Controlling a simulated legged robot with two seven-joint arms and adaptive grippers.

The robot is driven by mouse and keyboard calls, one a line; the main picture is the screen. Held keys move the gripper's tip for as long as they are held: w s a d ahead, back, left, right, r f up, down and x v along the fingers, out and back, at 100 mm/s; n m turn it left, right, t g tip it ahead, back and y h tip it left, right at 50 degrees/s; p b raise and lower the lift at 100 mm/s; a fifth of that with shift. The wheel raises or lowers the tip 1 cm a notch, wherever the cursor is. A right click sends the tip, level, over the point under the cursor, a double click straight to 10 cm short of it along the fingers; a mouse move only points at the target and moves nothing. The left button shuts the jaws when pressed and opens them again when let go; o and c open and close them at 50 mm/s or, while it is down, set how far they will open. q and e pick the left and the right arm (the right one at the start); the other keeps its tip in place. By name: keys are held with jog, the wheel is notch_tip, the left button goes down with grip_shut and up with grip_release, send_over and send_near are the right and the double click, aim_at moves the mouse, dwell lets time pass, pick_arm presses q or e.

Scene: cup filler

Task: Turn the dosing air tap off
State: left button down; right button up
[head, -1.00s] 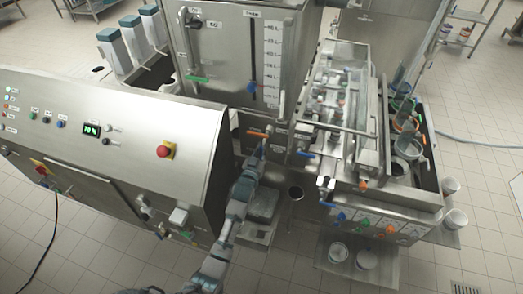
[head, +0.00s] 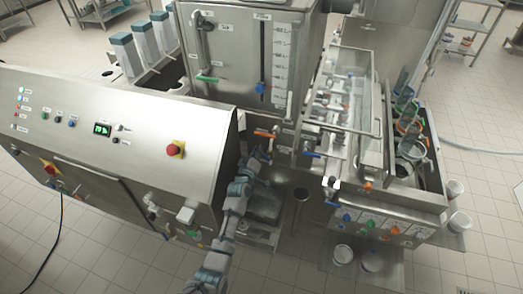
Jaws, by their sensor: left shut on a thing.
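An orange tap handle (head: 265,133) lies roughly level under the front of the steel tank, beside the control cabinet. Its label is too small to read, so I cannot confirm that it is the dosing air tap. My left gripper (head: 262,150) is at this tap, just below the orange handle, and is shut on it. The fingertips are small and partly hidden against the dark gap, so the exact contact is unclear. My right gripper is not in view.
The control cabinet (head: 130,130) with a red stop button (head: 175,149) stands close on the left of my arm. A blue-handled tap (head: 312,155) and the filler frame (head: 385,215) are on the right. The steel tank (head: 235,60) rises behind.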

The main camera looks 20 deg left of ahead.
pick_arm(q)
jog(key=shift+a+f+n+b, duration=0.35)
jog(key=shift+f+n, duration=0.35)
jog(key=shift+n, duration=0.75)
jog(key=shift+a+f+n+b, duration=0.35)
jog(key=shift+f+n, duration=0.3)
jog(key=shift+n, duration=0.75)
jog(key=shift+a+f+n+b, duration=0.25)
jog(key=shift+f+n+b, duration=0.35)
jog(key=shift+n, duration=0.85)
jog(key=shift+f, duration=0.15)
jog(key=c, duration=1.3)
grip_release()
jog(key=shift+o, duration=0.8)
jog(key=shift+w+a+f, duration=0.1)
jog(key=shift+f, duration=0.05)
jog(key=s, duration=1.2)
jog(key=shift+a, duration=0.25)
